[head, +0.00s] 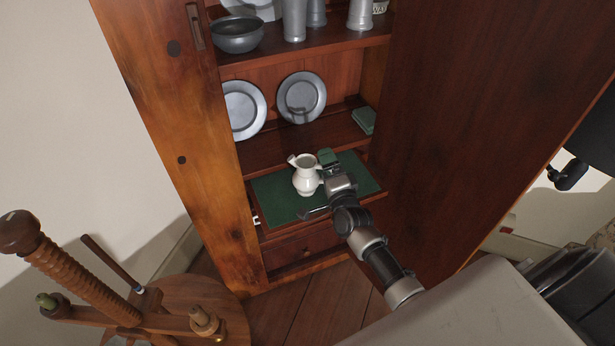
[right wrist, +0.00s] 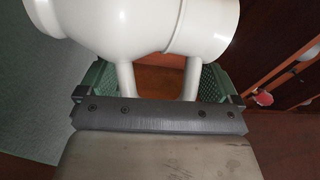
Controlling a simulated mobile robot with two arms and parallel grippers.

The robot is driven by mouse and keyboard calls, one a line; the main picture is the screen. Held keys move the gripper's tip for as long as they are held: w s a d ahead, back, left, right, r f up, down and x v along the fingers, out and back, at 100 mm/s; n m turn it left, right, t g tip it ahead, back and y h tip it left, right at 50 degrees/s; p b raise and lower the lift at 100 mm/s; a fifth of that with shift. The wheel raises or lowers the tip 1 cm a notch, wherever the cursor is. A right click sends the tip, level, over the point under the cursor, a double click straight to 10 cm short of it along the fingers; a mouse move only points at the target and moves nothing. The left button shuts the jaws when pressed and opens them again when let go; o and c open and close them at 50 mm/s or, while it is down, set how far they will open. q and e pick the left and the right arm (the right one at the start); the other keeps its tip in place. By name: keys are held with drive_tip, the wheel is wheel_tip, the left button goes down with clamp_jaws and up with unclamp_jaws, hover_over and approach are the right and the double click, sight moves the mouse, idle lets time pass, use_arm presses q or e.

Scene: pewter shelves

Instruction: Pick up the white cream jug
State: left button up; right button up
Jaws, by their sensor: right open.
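The white cream jug (head: 306,181) stands upright on the green surface of the pull-out board (head: 272,198) in the cabinet. My right gripper (head: 327,168) is at the jug's right side, where the handle is. In the right wrist view, the jug's white body (right wrist: 130,28) fills the top. Its handle (right wrist: 125,76) reaches down between the green fingers of my open right gripper (right wrist: 157,75). The fingers stand apart on both sides of the handle, with visible gaps. The fingertips are partly hidden behind the jug. My left gripper is not in view.
Two pewter plates (head: 302,97) lean at the back of the shelf above, with a green box (head: 364,120) at its right. A pewter bowl (head: 237,34) sits on the higher shelf. The cabinet's dark side panel (head: 470,110) rises at right. A round wooden stand (head: 190,300) is at lower left.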

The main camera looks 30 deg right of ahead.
drive_tip(key=shift+r, duration=0.1)
drive_tip(key=c, duration=1.1)
drive_tip(key=shift+r, duration=0.1)
